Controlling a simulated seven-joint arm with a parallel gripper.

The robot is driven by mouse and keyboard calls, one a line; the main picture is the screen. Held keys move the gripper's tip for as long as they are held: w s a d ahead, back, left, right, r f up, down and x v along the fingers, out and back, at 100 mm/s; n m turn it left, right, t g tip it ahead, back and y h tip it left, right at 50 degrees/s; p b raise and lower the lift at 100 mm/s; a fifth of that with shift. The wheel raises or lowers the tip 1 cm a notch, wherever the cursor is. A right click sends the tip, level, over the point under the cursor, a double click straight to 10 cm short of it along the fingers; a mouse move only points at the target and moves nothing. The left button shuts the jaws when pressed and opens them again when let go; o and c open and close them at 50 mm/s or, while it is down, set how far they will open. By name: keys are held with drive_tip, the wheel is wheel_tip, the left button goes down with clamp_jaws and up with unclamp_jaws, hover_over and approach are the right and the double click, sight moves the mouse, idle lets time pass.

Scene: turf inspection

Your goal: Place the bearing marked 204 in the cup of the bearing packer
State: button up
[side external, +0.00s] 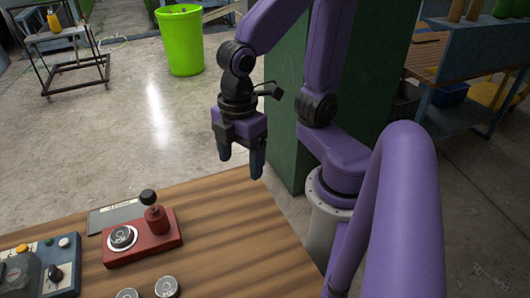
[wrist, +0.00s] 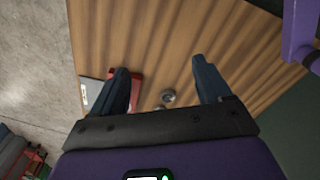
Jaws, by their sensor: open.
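The red bearing packer (side external: 165,235) stands on the wooden table, with a black-knobbed post (side external: 148,197) and a round cup (side external: 122,237). A grey disc shows inside the cup's dark ring; I cannot tell whether it is a bearing. Two round grey bearings lie at the front edge of the side view, one on the right (side external: 167,287) and one on the left (side external: 127,295), cut off by the frame. Their markings are too small to read. My gripper (side external: 240,163) is open and empty, above the table's far edge. The wrist view shows a bearing (wrist: 168,97) between the fingers and part of the packer (wrist: 136,88).
A grey flat plate (side external: 112,216) lies behind the packer. A blue control box (side external: 62,262) with knobs and a clear container stands to the left. The table's right side (side external: 240,235) is bare. A green bin (side external: 181,42) stands on the floor behind.

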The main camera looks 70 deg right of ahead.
drive_tip(key=shift+m, duration=0.9)
drive_tip(key=s+d, duration=0.3)
drive_tip(key=s, duration=0.1)
drive_tip(key=shift+d+f, duration=0.2)
drive_tip(key=shift+f, duration=0.1)
idle(1.3)
